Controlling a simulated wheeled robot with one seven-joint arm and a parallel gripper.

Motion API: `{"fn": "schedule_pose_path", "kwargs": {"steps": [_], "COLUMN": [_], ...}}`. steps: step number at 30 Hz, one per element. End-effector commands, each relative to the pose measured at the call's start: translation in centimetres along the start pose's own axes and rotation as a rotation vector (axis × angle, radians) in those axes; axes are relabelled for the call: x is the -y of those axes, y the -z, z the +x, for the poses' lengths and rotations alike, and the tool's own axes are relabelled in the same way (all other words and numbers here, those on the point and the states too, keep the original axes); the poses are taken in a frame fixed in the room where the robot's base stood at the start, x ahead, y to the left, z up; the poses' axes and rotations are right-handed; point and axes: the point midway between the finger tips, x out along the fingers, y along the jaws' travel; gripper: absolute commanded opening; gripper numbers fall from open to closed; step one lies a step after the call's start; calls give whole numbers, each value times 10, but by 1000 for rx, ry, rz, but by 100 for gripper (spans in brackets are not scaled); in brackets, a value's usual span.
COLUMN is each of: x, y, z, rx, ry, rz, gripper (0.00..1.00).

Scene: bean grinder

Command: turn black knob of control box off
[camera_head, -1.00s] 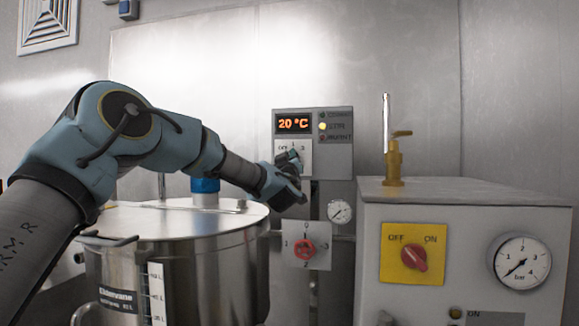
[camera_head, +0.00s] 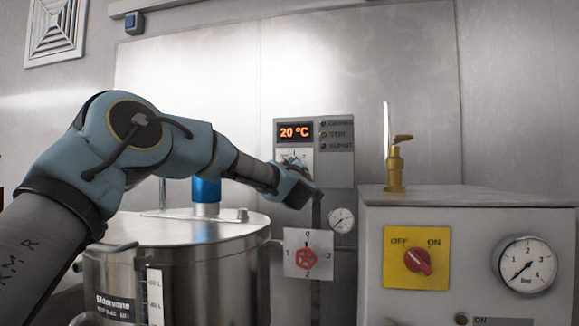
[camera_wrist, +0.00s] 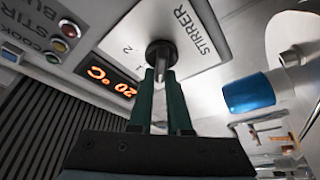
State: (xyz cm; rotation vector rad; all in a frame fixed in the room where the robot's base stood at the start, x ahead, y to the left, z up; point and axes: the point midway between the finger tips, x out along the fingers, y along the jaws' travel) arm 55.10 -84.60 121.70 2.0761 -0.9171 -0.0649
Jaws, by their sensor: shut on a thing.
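The grey control box (camera_head: 338,170) hangs on the back wall, with an orange 20 °C display (camera_head: 294,132) and a column of small lamps (camera_head: 323,135). Its black knob (camera_wrist: 161,52) shows in the wrist view, on a white plate marked STIRRER (camera_wrist: 201,42). My gripper (camera_wrist: 166,76) is shut on this knob, with its green fingers at either side of it. In the head view my gripper (camera_head: 296,164) is in front of the box's lower left part and hides the knob. The STIR lamp looks unlit.
A steel kettle (camera_head: 190,275) with a blue cap (camera_head: 206,191) stands below my arm. A red valve knob (camera_head: 307,257) and a small gauge (camera_head: 341,220) are below the box. A white machine (camera_head: 375,265) with a red switch (camera_head: 418,261) stands to the right.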

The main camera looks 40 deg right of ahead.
Motion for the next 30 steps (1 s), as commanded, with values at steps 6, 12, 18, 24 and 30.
{"fn": "schedule_pose_path", "kwargs": {"steps": [6,12,18,24,30], "x": [0,0,0,0,1], "y": [0,0,0,0,-1], "z": [0,0,0,-5,-36], "rx": [0,0,0,0,1], "ry": [1,0,0,-1,-3], "rz": [-2,-1,0,1,2], "gripper": [17,40,46,46,46]}}
